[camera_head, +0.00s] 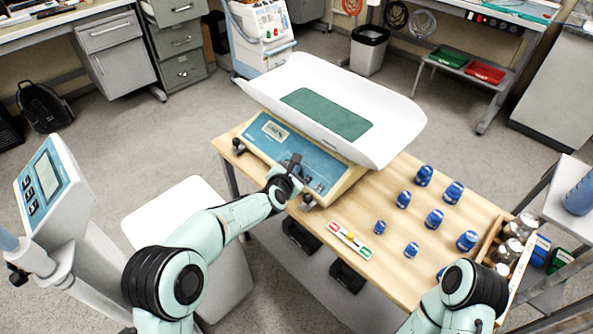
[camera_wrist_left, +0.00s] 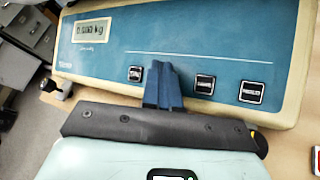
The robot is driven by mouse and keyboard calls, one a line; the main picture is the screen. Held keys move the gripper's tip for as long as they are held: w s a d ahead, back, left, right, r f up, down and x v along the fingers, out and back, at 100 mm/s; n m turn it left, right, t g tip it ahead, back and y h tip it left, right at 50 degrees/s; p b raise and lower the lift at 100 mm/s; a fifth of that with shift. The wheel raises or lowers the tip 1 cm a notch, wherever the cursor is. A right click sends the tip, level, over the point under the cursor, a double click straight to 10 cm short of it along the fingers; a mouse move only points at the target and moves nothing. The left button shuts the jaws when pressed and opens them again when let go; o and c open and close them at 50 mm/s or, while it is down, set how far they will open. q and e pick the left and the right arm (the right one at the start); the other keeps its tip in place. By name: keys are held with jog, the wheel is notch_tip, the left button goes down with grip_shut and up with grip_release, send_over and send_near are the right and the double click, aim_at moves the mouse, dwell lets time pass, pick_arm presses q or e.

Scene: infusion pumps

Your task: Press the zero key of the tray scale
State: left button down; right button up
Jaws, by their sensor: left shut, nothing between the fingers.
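The tray scale (camera_head: 347,175) stands on the wooden table, with a white curved tray on top. Its blue panel (camera_wrist_left: 210,45) fills much of the left wrist view, with a display (camera_wrist_left: 93,29) and three dark keys in a row: a left key (camera_wrist_left: 135,74), a middle key (camera_wrist_left: 204,84) and a right key (camera_wrist_left: 251,92). The key labels are too small to read surely. My left gripper (camera_head: 293,161) is shut and empty over the panel. In the wrist view its fingertips (camera_wrist_left: 161,68) lie between the left and middle keys; contact cannot be told.
A pump-like device (camera_head: 47,185) stands at left.

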jog(key=shift+f, duration=0.3)
pick_arm(q)
jog(key=shift+s+a+r, duration=0.2)
jog(key=shift+s+r, duration=0.05)
jog(key=shift+r, duration=0.3)
pick_arm(e)
jog(key=shift+r, duration=0.2)
pick_arm(q)
jog(key=r+p, duration=0.1)
jog(key=s+a+r+p, duration=0.1)
jog(key=r, duration=0.2)
jog(key=shift+s+a+r+p, duration=0.15)
jog(key=shift+a+r+p, duration=0.05)
jog(key=shift+r+p, duration=0.2)
pick_arm(e)
notch_tip(320, 180, up, 3)
jog(key=shift+w+f, duration=0.1)
jog(key=shift+f, duration=0.05)
